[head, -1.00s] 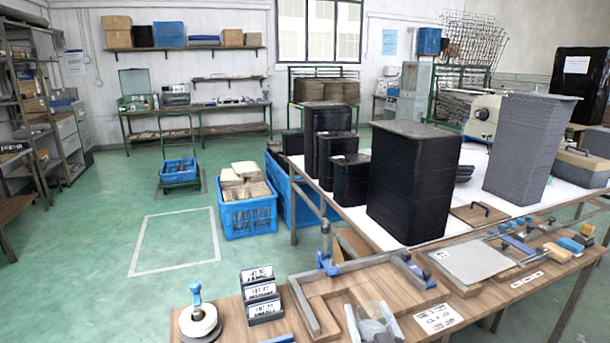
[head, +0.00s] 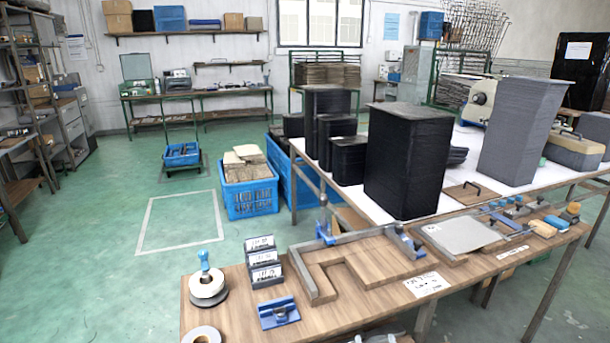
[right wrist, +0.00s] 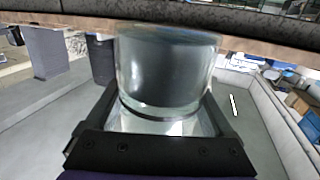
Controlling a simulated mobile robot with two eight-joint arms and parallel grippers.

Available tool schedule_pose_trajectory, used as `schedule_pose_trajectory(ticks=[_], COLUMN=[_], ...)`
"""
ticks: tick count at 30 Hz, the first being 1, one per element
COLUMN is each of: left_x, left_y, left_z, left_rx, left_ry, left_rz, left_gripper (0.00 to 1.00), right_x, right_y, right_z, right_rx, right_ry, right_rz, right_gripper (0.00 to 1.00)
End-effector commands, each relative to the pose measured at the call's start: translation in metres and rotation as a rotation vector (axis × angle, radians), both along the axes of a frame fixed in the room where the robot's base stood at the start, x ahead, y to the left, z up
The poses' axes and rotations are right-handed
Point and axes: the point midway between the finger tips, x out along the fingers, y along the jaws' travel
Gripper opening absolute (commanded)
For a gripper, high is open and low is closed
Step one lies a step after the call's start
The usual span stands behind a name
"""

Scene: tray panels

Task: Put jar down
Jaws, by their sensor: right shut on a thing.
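The clear glass jar (right wrist: 168,75) fills the middle of the right wrist view, between the two dark fingers of my right gripper (right wrist: 160,112). The gripper is shut on it. In that view the jar's far end overlaps the brown edge of a surface; I cannot tell whether it touches it. In the head view only a small glassy part of the jar and gripper (head: 376,338) shows at the bottom edge, by the front of the wooden bench (head: 370,300). The rest is cut off. My left gripper is not in view.
A tape roll on a stand (head: 207,287), small black label boxes (head: 265,262), a blue tool (head: 278,313) and an L-shaped frame (head: 320,288) are on the bench. Tall black stacks (head: 405,165) stand behind. Bare wood lies between the blue tool and the white label (head: 427,284).

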Motion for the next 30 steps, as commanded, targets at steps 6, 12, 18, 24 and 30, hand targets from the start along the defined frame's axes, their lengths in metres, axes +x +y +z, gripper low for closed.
schedule_pose_trajectory(ticks=[6,12,18,24,30], left_x=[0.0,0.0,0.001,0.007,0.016], left_y=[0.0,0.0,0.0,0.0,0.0], left_z=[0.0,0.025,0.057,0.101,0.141], left_rx=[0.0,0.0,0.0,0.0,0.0], left_ry=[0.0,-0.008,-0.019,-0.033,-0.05], left_rz=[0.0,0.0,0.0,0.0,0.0], left_gripper=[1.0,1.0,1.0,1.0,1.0], right_x=[-0.015,-0.004,0.022,0.061,0.099], right_y=[-0.007,-0.008,-0.008,-0.008,-0.008], right_z=[-0.025,-0.001,0.038,0.096,0.155], right_rx=[0.0,-0.001,-0.001,-0.001,-0.001], right_ry=[-0.001,-0.003,-0.001,0.002,-0.001], right_rz=[-0.017,-0.02,-0.019,-0.019,-0.019], right_gripper=[0.0,0.0,0.0,0.0,0.0])
